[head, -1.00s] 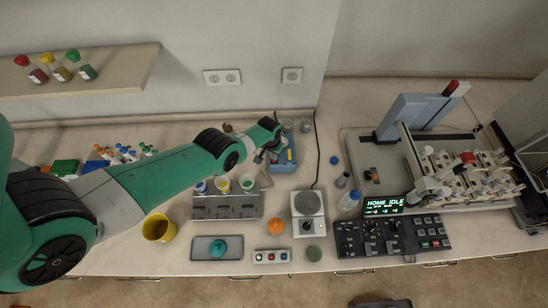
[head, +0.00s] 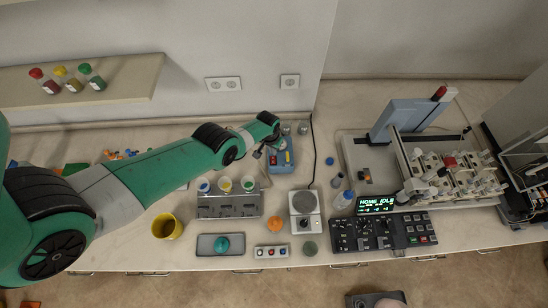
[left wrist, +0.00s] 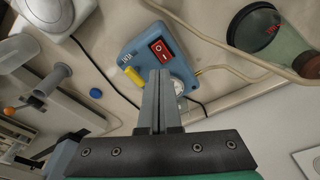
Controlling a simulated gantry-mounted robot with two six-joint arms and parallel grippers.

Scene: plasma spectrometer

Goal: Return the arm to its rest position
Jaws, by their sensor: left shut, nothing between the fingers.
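My left arm comes in from the left over the bench in the head view, and its green links reach toward the back of the table. My left gripper (head: 258,153) is small there, at the left side of a blue box (head: 283,161). In the left wrist view the two grey fingers (left wrist: 160,76) are pressed together with nothing between them. They lie in front of the blue box (left wrist: 140,52), which has a red rocker switch (left wrist: 160,47) and a yellow part. I cannot tell whether the fingertips touch the box. My right gripper is not in view.
A grey rack with cups (head: 230,206), a hotplate (head: 304,207), a yellow beaker (head: 166,226) and a grey tray (head: 206,245) stand around the arm. The spectrometer's control panel (head: 380,233) is at the right. A shelf (head: 125,88) with bottles is above left.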

